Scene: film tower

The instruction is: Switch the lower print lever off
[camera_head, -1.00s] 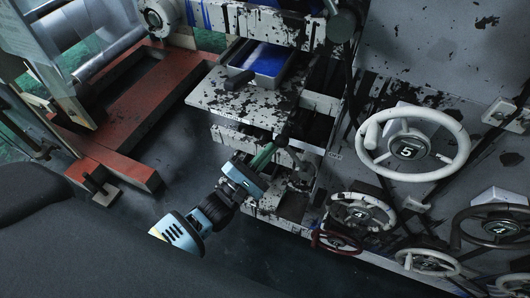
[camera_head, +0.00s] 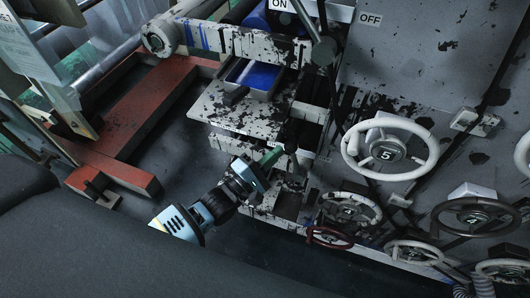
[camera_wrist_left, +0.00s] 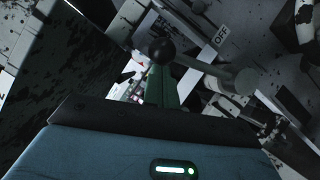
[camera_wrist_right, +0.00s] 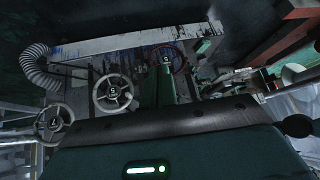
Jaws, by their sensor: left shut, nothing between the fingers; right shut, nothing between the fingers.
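The lower print lever shows in the left wrist view as a black ball knob (camera_wrist_left: 161,50) on a grey arm with a round pivot (camera_wrist_left: 247,81). In the head view its dark end (camera_head: 291,146) is on the front of the speckled white machine, below the tray. My left gripper (camera_head: 274,156) is shut and empty, its green fingertips close beside that end. In its wrist view the fingertips (camera_wrist_left: 160,80) are just below the knob; contact cannot be told. My right gripper (camera_wrist_right: 160,86) is shut and empty, and shows only in its own wrist view.
An upper lever pivot (camera_head: 323,51) sits between an ON label (camera_head: 280,5) and an OFF label (camera_head: 370,19). A blue ink tray (camera_head: 261,80) rests on a shelf. Several handwheels, including white wheel 5 (camera_head: 389,149), stick out at right. A red frame (camera_head: 122,175) lies left.

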